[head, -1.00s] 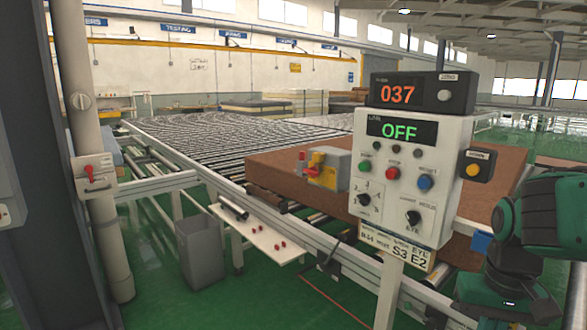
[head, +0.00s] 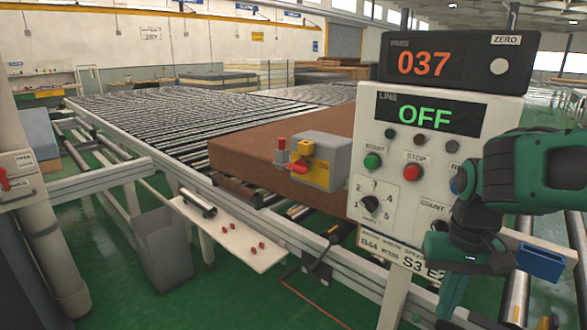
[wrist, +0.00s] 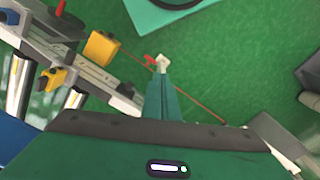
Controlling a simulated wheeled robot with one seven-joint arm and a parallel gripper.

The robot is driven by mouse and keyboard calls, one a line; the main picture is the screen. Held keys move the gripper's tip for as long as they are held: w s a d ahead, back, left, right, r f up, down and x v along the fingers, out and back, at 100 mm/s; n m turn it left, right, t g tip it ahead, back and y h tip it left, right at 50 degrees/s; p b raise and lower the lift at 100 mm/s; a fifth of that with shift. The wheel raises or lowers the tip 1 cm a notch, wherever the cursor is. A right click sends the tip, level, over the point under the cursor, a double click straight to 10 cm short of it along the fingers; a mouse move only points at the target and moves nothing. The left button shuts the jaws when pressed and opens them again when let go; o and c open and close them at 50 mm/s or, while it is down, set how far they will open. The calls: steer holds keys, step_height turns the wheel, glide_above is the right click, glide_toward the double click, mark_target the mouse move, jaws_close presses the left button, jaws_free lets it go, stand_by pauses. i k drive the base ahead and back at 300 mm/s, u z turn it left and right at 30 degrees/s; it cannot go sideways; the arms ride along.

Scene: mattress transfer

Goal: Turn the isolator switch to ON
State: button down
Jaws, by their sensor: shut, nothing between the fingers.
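A grey box with a yellow plate and a red handle (head: 322,160), which looks like the isolator switch, stands beside the roller conveyor, left of the control panel. Its handle sticks out toward the lower left; any ON or OFF marking is too small to read. Another small box with a red lever (head: 15,180) is on the post at the far left. In the head view my arm hangs at the right, apart from the grey box.
The control panel (head: 430,125) reads OFF under a display (head: 445,63) reading 037; my arm covers its right side. A brown mattress (head: 262,150) lies on the conveyor. A white shelf (head: 235,237) juts from the frame, and a grey bin (head: 163,245) stands on the floor.

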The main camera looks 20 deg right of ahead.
mark_target(300, 166)
steer(key=z, duration=0.25)
steer(key=k, duration=1.4)
steer(key=u, duration=0.65)
steer(key=i, duration=1)
steer(key=z, duration=0.1)
